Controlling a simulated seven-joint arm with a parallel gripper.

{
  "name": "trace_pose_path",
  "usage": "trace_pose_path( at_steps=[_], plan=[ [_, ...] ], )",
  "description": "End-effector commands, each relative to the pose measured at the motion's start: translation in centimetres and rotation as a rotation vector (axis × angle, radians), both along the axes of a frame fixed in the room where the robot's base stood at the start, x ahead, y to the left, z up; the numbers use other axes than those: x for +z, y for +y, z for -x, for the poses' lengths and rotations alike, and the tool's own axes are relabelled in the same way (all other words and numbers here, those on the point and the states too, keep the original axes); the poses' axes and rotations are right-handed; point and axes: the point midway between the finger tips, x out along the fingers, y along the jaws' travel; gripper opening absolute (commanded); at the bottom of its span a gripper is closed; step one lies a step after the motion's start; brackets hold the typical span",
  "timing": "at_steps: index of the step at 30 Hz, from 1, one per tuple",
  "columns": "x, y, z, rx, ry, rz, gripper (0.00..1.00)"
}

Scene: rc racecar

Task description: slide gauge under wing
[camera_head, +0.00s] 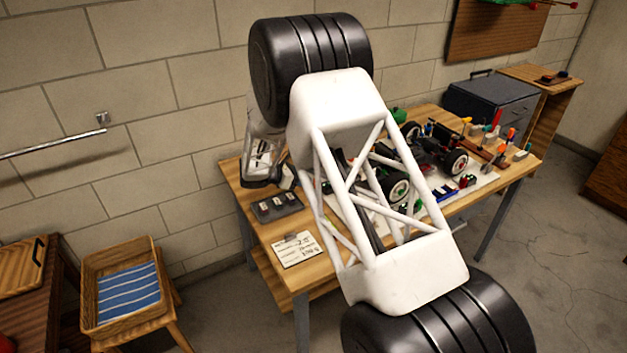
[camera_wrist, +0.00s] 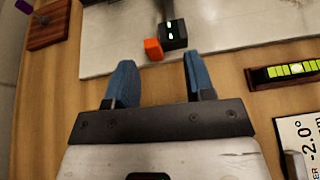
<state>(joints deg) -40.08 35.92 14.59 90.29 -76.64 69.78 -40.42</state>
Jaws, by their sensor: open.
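My gripper (camera_wrist: 158,75) is open and empty in the wrist view, with two blue fingers apart above the wooden table. Just beyond the fingertips, a small orange block (camera_wrist: 153,49) lies beside a dark block with green lit marks (camera_wrist: 173,34), at the edge of a pale board (camera_wrist: 230,28). I cannot tell which piece is the gauge. In the head view, the RC car (camera_head: 440,149) with black tyres is on the table, partly hidden by my white arm. I cannot make out its wing.
A yellow-green level (camera_wrist: 296,70) and a card marked -2.0° (camera_wrist: 298,135) lie to the right in the wrist view. A dark slotted tray (camera_head: 276,207) and a card (camera_head: 297,250) lie at the table's left end. Small tools crowd its right side.

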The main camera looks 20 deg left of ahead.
Motion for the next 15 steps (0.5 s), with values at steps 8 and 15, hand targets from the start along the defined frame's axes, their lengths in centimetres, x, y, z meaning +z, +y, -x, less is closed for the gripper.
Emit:
trace_pose_path(
  at_steps=[8,15],
  plan=[
    [-1.7,2.0,-0.2,0.044,0.005,0.039,0.49],
    [-1.7,2.0,-0.1,0.044,0.005,0.039,0.49]
  ],
)
